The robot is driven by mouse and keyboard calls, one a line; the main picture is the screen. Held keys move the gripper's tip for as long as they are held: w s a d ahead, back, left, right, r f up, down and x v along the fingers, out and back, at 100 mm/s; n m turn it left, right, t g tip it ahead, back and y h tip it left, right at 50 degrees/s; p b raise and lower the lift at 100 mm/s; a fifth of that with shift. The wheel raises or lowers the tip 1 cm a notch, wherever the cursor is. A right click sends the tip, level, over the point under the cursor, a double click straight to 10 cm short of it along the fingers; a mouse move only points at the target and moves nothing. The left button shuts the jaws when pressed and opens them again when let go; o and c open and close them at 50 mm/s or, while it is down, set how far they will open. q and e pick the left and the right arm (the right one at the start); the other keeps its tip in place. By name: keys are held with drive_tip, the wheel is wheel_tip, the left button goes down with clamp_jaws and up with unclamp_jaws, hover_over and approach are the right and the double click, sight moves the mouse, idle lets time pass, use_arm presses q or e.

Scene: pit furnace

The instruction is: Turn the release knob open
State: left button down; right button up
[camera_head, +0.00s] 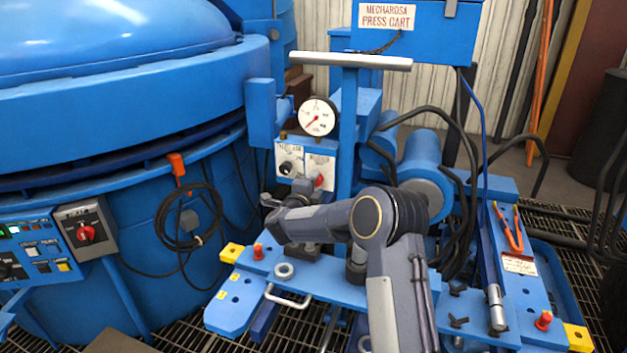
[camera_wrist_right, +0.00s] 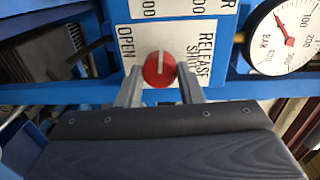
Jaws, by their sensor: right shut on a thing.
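The release knob (camera_wrist_right: 160,70) is a round red knob with a white pointer line, on a white plate marked OPEN on the left and RELEASE SHUT on the right in the right wrist view. Its line runs up and down in that picture. It also shows in the head view (camera_head: 319,180), low on the press cart's right-hand plate. My right gripper (camera_wrist_right: 160,80) has one finger on each side of the knob and is shut on it. In the head view my right forearm covers the area below the plate. My left gripper is not in view.
A pressure gauge (camera_head: 318,117) sits just above the plates, its needle pointing to the lower left. A black knob (camera_head: 288,168) is on the neighbouring plate. A push bar (camera_head: 350,61) crosses above. The blue furnace (camera_head: 120,95) fills the left; black hoses (camera_head: 460,150) loop at right.

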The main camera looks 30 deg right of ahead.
drive_tip(key=shift+a+n+p, duration=0.1)
drive_tip(key=shift+n+p, duration=1.25)
drive_tip(key=shift+n, duration=1.45)
drive_tip(key=shift+f, duration=0.1)
drive_tip(key=o, duration=1)
drive_tip(key=shift+c, duration=0.2)
drive_tip(key=v, duration=0.7)
drive_tip(key=shift+s+a, duration=0.2)
drive_tip(key=shift+a, duration=0.15)
